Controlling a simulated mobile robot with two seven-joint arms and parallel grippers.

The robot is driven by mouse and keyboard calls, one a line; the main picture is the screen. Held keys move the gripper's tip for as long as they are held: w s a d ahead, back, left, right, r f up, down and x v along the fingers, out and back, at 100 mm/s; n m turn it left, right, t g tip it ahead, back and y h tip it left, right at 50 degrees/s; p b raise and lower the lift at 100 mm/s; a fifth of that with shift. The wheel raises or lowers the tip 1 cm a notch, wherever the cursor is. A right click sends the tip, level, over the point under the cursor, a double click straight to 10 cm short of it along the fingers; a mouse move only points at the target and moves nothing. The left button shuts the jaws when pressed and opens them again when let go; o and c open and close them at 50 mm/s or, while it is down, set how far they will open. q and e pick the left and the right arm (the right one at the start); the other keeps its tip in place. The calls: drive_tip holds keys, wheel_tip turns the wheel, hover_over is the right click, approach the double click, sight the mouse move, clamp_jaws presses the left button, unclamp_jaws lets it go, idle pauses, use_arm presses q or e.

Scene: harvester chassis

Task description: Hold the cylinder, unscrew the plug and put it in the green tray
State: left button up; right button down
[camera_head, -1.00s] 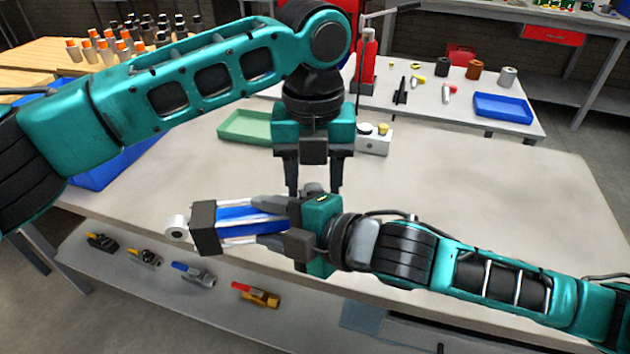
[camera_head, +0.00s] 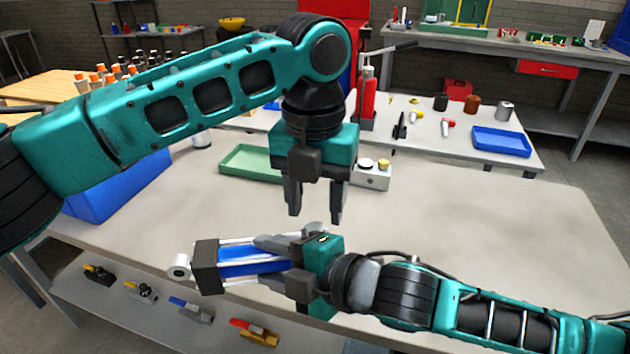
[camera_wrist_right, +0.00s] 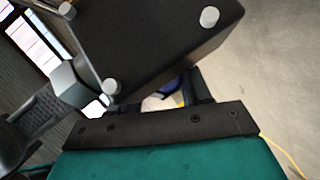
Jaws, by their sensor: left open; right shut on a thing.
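The cylinder (camera_head: 250,261) has a blue body, black end blocks, silver rods and a white rod end at its left. My right gripper (camera_head: 285,264) is shut on it and holds it roughly level near the front edge of the bench. In the right wrist view a black end block (camera_wrist_right: 150,40) of the cylinder fills the upper part. My left gripper (camera_head: 315,212) is open, points down and hangs above the right gripper, with nothing seen between its fingers. The green tray (camera_head: 240,170) stands behind, left of the left gripper. I cannot make out the plug.
A white box (camera_head: 374,178) with a yellow knob stands just right of my left gripper. A blue bin (camera_head: 118,187) is at the left. Several small devices lie on the lower shelf (camera_head: 150,325). The bench's right half (camera_head: 490,230) is clear.

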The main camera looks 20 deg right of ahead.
sight(314, 226)
use_arm(q)
drive_tip(key=shift+f, duration=2.05)
drive_tip(key=shift+c, duration=0.3)
drive_tip(key=shift+s, duration=0.1)
clamp_jaws()
drive_tip(key=n, duration=0.6)
drive_tip(key=shift+n, duration=0.4)
drive_tip(key=shift+d, duration=0.1)
drive_tip(key=shift+o, duration=0.2)
unclamp_jaws()
drive_tip(key=shift+o, duration=0.6)
drive_tip(key=shift+a, duration=0.2)
